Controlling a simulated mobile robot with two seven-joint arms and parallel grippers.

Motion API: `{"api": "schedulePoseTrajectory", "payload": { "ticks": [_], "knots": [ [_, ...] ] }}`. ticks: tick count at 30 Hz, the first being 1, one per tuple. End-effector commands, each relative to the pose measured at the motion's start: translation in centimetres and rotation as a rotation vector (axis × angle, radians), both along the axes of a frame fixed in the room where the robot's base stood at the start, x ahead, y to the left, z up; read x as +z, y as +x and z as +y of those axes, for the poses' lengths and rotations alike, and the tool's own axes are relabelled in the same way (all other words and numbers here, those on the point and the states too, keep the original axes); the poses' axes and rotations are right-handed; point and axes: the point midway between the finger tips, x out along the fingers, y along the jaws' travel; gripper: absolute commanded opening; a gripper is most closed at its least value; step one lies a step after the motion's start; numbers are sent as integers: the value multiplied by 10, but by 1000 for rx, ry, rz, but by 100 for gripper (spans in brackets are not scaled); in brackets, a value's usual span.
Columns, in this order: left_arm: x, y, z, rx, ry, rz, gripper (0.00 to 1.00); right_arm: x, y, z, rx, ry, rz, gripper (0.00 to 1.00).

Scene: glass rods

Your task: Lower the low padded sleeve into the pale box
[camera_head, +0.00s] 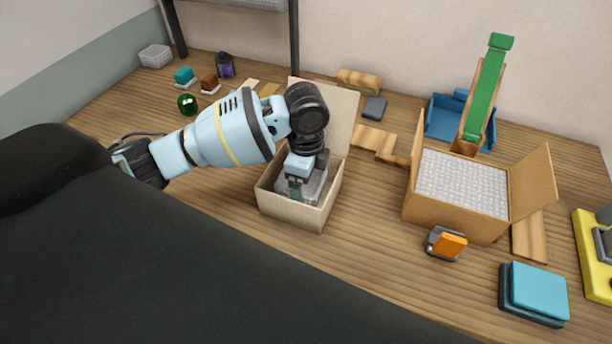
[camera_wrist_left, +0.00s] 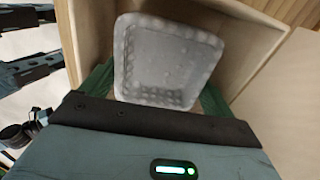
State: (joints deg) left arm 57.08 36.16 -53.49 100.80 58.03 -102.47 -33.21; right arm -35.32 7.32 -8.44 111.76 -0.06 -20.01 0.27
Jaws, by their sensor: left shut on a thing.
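The pale box (camera_head: 290,210) stands open in the middle of the table with its lid flap raised at the back. The low padded sleeve (camera_head: 317,187) is whitish and translucent with a bubbly rim. It is inside the box opening, between the walls, and partly hidden by my gripper. My left gripper (camera_head: 296,192) points down into the box and is shut on the sleeve. In the left wrist view the sleeve (camera_wrist_left: 168,58) sits between the green fingers, with box walls around it. I cannot tell whether it touches the box floor. My right gripper is not in view.
A brown carton (camera_head: 455,214) with bubble lining stands open at the right. An orange-and-grey item (camera_head: 446,244) and a teal block (camera_head: 536,290) lie in front of it. A green-topped ramp (camera_head: 485,95) rises behind. Clear table lies between the two boxes.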

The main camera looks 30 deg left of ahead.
Motion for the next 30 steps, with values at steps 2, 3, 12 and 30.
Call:
{"api": "schedulePoseTrajectory", "payload": {
  "ticks": [2, 3, 12, 30],
  "knots": [
    [-2, 0, 0, 0, 0, 1, 67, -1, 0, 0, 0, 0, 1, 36],
    [-2, 0, 0, 0, 0, 1, 67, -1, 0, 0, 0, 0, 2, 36],
    [-6, 0, 0, 0, 0, 1, 67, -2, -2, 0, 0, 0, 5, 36],
    [-13, 0, 0, 0, 0, 1, 67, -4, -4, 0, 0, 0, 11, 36]
  ]
}}
